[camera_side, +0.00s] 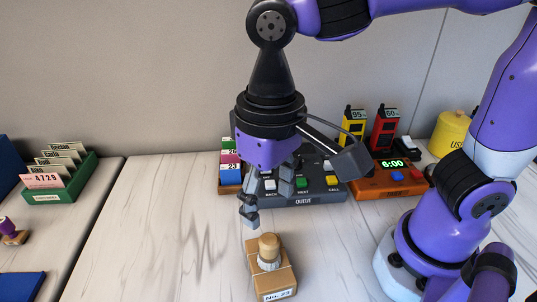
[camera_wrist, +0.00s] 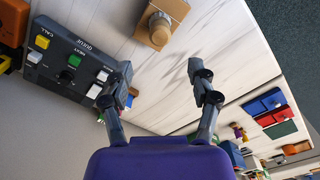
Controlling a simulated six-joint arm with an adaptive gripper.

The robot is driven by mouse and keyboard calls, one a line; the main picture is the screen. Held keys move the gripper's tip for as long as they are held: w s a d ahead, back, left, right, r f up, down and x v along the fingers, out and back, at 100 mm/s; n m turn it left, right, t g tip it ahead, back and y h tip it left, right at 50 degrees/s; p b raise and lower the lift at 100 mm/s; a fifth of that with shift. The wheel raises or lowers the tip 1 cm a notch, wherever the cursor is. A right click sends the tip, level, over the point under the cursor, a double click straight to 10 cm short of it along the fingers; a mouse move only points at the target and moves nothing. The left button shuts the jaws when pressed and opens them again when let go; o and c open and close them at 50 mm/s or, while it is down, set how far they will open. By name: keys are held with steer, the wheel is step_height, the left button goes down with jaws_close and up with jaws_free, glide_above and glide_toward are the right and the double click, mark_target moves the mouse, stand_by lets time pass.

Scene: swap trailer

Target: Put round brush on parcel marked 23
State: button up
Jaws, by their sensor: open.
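The parcel (camera_side: 273,279) is a tan cardboard box whose front label reads No. 23. A round brush (camera_side: 269,251) with a wooden knob and a pale lower part stands upright on top of it. In the wrist view the brush (camera_wrist: 159,24) and parcel (camera_wrist: 171,12) are at the top centre, beyond the fingertips. My gripper (camera_side: 268,195) is open and empty, above and behind the parcel, apart from the brush. Its spread fingers (camera_wrist: 158,80) also show in the wrist view with nothing between them.
A grey queue console (camera_side: 310,189) with coloured buttons stands close behind my gripper, beside a card rack (camera_side: 230,176). An orange clock unit (camera_side: 390,180) and a yellow container (camera_side: 450,135) are at the right. A green card box (camera_side: 68,185) is at the left. The counter left of the parcel is clear.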

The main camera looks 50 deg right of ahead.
steer(key=d+r+t, duration=0.1)
steer(key=d+t, duration=0.4)
steer(key=d, duration=1)
steer(key=shift+w+d+t, duration=0.3)
